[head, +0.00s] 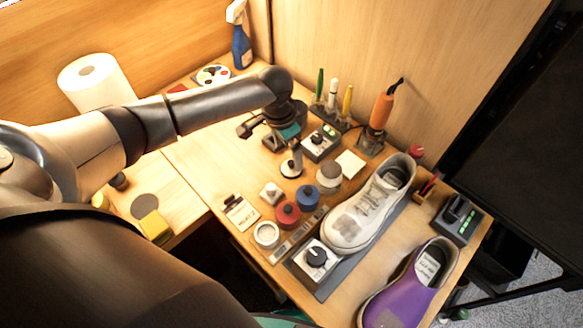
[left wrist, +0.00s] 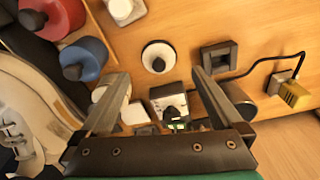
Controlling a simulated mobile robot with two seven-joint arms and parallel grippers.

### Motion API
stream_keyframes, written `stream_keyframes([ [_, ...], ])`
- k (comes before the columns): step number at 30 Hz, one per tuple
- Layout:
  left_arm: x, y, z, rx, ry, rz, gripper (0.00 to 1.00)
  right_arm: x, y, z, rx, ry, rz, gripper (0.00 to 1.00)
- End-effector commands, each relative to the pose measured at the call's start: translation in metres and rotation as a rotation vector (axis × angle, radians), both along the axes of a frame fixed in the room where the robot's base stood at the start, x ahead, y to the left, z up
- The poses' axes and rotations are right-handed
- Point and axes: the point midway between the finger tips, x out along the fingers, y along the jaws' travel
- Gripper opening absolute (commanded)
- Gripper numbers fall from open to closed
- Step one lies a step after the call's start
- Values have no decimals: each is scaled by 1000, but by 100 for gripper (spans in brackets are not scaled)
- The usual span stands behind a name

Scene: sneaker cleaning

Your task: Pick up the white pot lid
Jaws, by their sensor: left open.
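The white pot lid (head: 291,168) is a small white disc with a dark knob, lying on the bench. In the left wrist view the lid (left wrist: 157,57) shows knob up, just beyond the fingertips and roughly centred between them. My left gripper (head: 271,148) is open and empty, above and close to the lid. In the left wrist view the gripper (left wrist: 159,72) has its two fingers wide apart, with no visible contact with the lid. An open white pot (head: 266,235) stands nearer the bench's front edge. My right gripper is not in view.
A red pot (head: 288,214) and a blue pot (head: 306,197) stand close to the lid. A knobbed control box (head: 321,145) and a dark square holder (left wrist: 218,57) flank it. A white sneaker (head: 370,205) lies to the right. Bare wood surrounds the lid.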

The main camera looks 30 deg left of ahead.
Motion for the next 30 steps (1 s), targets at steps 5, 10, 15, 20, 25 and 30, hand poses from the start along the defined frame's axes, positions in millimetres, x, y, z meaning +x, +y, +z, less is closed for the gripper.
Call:
stream_keyframes([
  [5,1,-1,-13,1,1,0,100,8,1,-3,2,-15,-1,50],
  [10,3,-4,-40,1,0,1,100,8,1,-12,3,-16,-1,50],
  [15,4,-5,-55,1,0,-1,100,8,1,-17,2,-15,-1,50],
  [20,5,-5,-56,2,-1,-1,100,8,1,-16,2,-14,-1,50],
  [25,5,-5,-55,1,-1,-1,91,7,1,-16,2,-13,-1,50],
  [30,5,-5,-55,1,-1,0,72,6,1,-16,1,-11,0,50],
])
